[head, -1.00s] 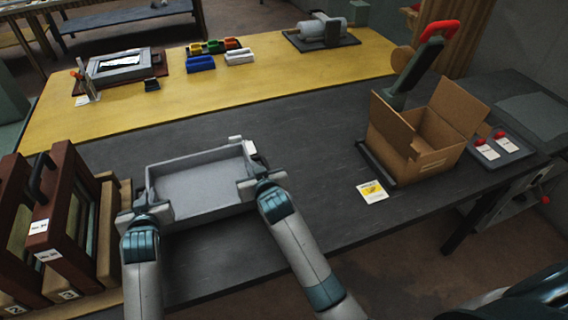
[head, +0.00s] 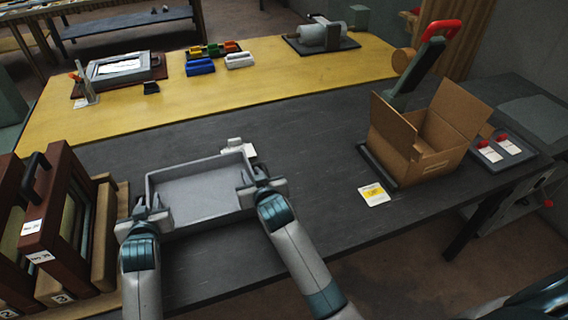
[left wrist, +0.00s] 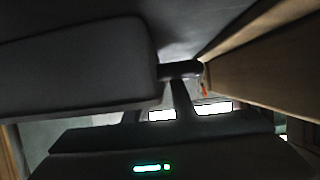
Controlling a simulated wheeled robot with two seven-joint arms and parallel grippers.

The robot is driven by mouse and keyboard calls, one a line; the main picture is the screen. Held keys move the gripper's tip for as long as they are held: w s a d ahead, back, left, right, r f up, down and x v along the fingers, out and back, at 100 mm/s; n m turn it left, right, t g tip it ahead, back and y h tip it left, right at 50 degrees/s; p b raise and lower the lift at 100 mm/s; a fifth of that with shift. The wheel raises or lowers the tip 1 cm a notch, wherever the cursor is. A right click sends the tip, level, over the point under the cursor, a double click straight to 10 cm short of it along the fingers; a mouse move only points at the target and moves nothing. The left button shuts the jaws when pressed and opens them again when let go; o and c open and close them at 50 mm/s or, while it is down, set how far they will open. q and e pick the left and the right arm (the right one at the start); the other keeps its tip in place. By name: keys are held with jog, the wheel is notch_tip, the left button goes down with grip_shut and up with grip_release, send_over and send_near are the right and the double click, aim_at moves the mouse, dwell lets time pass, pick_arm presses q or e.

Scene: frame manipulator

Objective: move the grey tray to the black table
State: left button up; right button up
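The grey tray (head: 190,192) is a shallow open box, empty, over the near left part of the black table (head: 320,172). I cannot tell whether its bottom touches the table. My left gripper (head: 147,208) is at the tray's left end and my right gripper (head: 258,182) is at its right end. Both appear shut on the tray's ends, though the fingertips are partly hidden. In the left wrist view, a dark grey panel and a short bar (left wrist: 180,70) are close to the gripper fingers; the picture is dim.
Dark red racks (head: 58,215) stand close to the left. An open cardboard box (head: 425,145) and a yellow-marked card (head: 374,194) are on the right. The yellow table (head: 120,118) behind holds small coloured bins (head: 201,66). The black table's middle is clear.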

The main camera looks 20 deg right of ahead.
pick_arm(q)
jog(key=v, duration=1.2)
jog(key=shift+w, duration=0.1)
pick_arm(e)
jog(key=shift+s, duration=0.1)
jog(key=v, duration=1.2)
dwell(0.5)
